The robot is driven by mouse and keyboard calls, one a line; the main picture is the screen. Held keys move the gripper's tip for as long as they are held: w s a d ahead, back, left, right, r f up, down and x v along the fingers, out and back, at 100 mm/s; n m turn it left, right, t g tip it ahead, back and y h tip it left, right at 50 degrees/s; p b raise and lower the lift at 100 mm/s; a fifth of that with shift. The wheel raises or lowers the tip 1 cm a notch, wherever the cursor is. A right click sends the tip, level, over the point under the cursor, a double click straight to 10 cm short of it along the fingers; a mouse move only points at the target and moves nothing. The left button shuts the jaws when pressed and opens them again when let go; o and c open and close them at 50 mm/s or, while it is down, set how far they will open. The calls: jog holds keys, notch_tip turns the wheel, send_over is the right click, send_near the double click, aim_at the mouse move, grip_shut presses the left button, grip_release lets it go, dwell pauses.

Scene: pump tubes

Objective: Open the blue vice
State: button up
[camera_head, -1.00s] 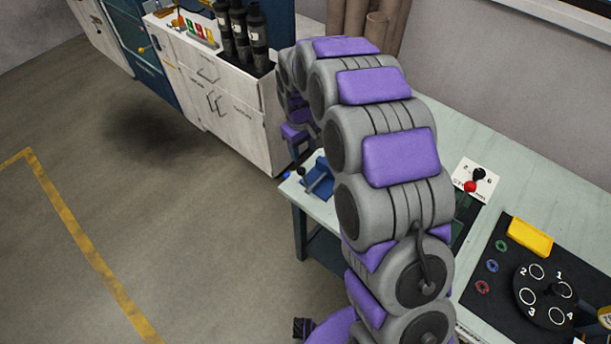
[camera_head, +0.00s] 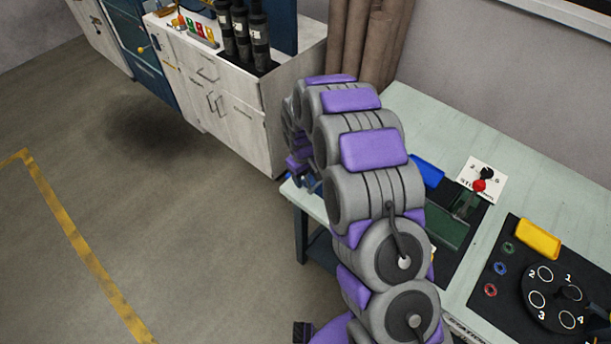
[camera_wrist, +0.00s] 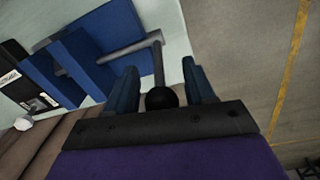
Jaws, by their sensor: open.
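The blue vice (camera_wrist: 98,42) fills the upper left of the wrist view, with blue jaw blocks and a grey screw rod. Its thin grey handle bar (camera_wrist: 158,62) crosses the rod's end and carries a black ball (camera_wrist: 161,98) at the near end. My gripper (camera_wrist: 160,68) is open, one blue finger on each side of the bar and ball. I see gaps on both sides and cannot tell of any touch.
The pale green table (camera_head: 420,112) holds a blue block (camera_head: 427,170), a red-knobbed lever panel (camera_head: 482,182), a yellow box (camera_head: 538,239) and a numbered black dial (camera_head: 553,296). A white cabinet (camera_head: 240,125) and brown tubes (camera_head: 365,50) stand behind. The floor at left is clear.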

jog(key=shift+a, duration=0.25)
jog(key=shift+d, duration=0.35)
jog(key=c, duration=0.6)
jog(key=shift+a, duration=0.1)
grip_shut()
